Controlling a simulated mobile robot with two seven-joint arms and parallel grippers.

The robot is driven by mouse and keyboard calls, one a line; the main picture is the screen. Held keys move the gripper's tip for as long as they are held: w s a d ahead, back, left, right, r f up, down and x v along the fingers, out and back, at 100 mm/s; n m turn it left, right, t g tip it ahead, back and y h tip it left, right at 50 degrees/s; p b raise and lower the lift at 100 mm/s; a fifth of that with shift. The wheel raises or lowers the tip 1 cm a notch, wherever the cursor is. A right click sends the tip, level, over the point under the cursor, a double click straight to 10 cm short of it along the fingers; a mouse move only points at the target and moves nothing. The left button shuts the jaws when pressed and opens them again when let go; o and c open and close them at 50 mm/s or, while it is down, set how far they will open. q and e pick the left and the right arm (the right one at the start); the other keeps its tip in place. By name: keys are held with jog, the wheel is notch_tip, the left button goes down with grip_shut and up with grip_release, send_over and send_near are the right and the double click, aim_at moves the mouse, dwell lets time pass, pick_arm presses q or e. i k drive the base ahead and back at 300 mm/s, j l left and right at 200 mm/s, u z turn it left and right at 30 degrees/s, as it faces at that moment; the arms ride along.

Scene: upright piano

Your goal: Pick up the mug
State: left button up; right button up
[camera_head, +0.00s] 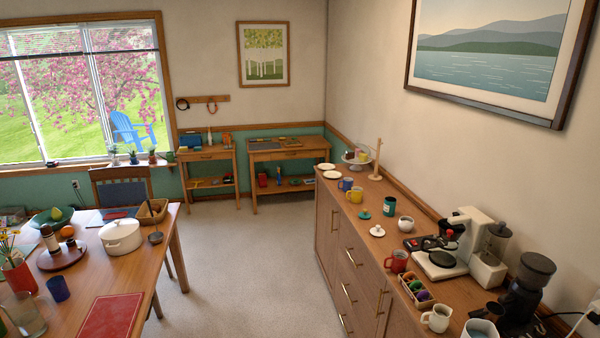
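Several mugs stand on the long wooden sideboard (376,238) along the right wall. A red mug (397,262) stands near the sideboard's front edge, left of the coffee maker. A cream mug (437,318) stands closer to me, beside a small compartment tray. A yellow mug (356,194) and a blue mug (345,184) stand together toward the far end. The view does not show which mug is meant. Neither of my grippers is in view.
A coffee maker (470,240) and a dark grinder (530,290) stand behind the nearer mugs. The compartment tray (416,292) holds colored items. A dining table (150,255) with a white pot (121,236) stands at left. Carpeted floor (240,265) between them is clear.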

aim_at(345, 185)
jog(key=i, duration=2.2)
jog(key=i+j+z, duration=0.1)
jog(key=i, duration=1)
jog(key=i+j, duration=0.1)
jog(key=i, duration=1.05)
jog(key=i+j+z, duration=0.1)
jog(key=i+z, duration=0.2)
jog(key=i, duration=0.15)
